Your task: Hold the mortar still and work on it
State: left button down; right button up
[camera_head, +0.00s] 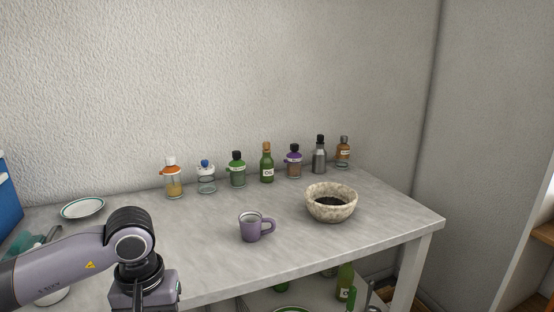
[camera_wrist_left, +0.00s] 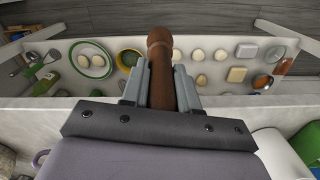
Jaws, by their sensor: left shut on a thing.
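The mortar is a speckled stone bowl (camera_head: 318,209) with dark contents. It stands upright towards the right end of the table in the head view, and no gripper touches it. My left arm comes in at the lower left of the head view, well apart from the mortar, with its fingers cut off below the frame. In the left wrist view my left gripper (camera_wrist_left: 160,82) is shut on a brown wooden pestle-like piece (camera_wrist_left: 160,55) with a rounded end. My right gripper is not in view.
A purple mug (camera_head: 250,230) stands left of the mortar near the front edge of the table (camera_head: 390,228). Several bottles and jars (camera_head: 237,170) line the wall. A plate (camera_head: 83,208) lies at left. A lower shelf holds eggs (camera_wrist_left: 194,55) and a green-rimmed plate (camera_wrist_left: 75,60).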

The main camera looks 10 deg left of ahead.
pick_arm(q)
jog(key=d+m, duration=0.3)
jog(key=shift+w+d+r, duration=0.15)
jog(key=shift+w+d, duration=0.1)
dwell(0.4)
